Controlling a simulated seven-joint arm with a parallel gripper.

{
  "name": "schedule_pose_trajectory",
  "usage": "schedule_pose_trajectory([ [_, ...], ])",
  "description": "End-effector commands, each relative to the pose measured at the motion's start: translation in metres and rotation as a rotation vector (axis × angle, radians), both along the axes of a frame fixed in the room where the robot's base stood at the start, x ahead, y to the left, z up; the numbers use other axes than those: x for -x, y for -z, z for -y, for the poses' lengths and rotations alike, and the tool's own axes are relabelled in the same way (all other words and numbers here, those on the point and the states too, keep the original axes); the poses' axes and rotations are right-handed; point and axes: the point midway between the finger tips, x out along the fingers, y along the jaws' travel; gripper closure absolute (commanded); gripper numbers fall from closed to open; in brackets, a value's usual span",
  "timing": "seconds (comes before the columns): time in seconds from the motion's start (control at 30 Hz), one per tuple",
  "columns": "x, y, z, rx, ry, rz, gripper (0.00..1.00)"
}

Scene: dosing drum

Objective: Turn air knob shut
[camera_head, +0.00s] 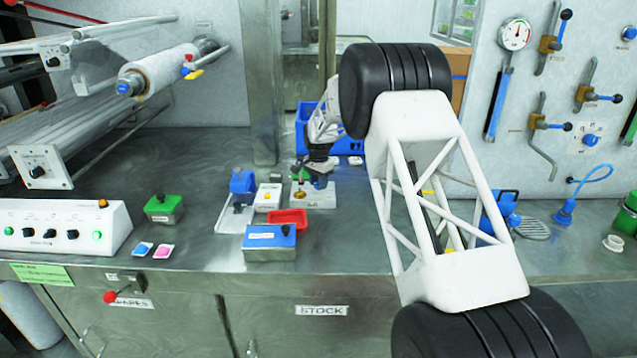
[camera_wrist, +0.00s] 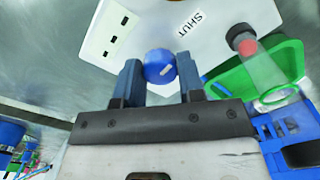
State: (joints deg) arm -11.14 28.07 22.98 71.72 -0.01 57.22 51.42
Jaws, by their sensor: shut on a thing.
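The air knob (camera_wrist: 160,65) is a round blue knob with a white pointer mark, on a white panel (camera_wrist: 150,25) in the wrist view. The panel carries a "SHUT" label (camera_wrist: 191,20) to the right of the knob and short black marks to the left. In the head view my gripper (camera_head: 319,180) points down at a small white-based unit (camera_head: 322,201); the knob cannot be made out there.
Beside the panel are a red-capped clear cylinder (camera_wrist: 247,45) and a green tray (camera_wrist: 285,60). On the steel bench, a red tray (camera_head: 288,218), a blue-lidded box (camera_head: 270,240) and a blue clamp-like device (camera_head: 242,185) stand close to the left. My arm covers the bench's right middle.

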Motion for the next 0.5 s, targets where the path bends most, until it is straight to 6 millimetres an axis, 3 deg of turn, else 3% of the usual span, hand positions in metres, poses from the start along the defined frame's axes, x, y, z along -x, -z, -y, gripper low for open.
schedule_pose_trajectory([
  [0.5, -0.0002, -0.0010, -0.0001, -0.001, 0.038, 0.001, 0.88],
])
